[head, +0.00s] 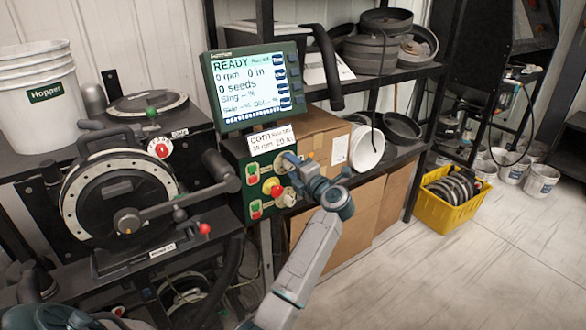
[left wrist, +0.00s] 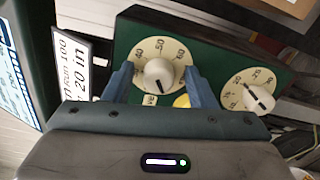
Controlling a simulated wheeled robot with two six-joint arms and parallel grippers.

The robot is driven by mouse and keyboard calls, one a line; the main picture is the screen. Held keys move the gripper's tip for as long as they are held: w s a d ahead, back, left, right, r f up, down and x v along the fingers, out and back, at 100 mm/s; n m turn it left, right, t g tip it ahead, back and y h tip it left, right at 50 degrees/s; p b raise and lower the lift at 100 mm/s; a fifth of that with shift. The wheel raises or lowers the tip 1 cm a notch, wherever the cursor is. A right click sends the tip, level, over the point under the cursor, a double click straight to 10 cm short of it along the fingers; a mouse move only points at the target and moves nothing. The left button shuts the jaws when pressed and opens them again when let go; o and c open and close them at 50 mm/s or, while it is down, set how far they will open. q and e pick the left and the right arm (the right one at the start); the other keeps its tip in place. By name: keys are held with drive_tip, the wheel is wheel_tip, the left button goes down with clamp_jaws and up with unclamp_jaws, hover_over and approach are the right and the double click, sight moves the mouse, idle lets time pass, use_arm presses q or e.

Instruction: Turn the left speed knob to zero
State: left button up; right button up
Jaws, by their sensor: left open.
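The green control box (head: 262,180) hangs below the display in the head view. Two white knobs on cream dials show in the left wrist view: the upper-left one (left wrist: 159,73) and the lower-right one (left wrist: 258,97). I cannot tell which is the left speed knob. My left gripper (head: 292,161) is at the box's upper right. In the left wrist view its blue fingers (left wrist: 157,77) are open, one on each side of the upper-left knob. Contact cannot be told. The gripper hides most of that knob in the head view. My right gripper is not in view.
The display (head: 253,85) and the corn sign (head: 270,138) are above. A cardboard box (head: 315,137) stands behind.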

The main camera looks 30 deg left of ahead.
use_arm(q)
drive_tip(key=shift+d, duration=0.1)
drive_tip(key=shift+s+d+f, duration=0.1)
drive_tip(key=shift+d, duration=0.2)
drive_tip(key=b+v, duration=0.3)
drive_tip(key=v, duration=0.7)
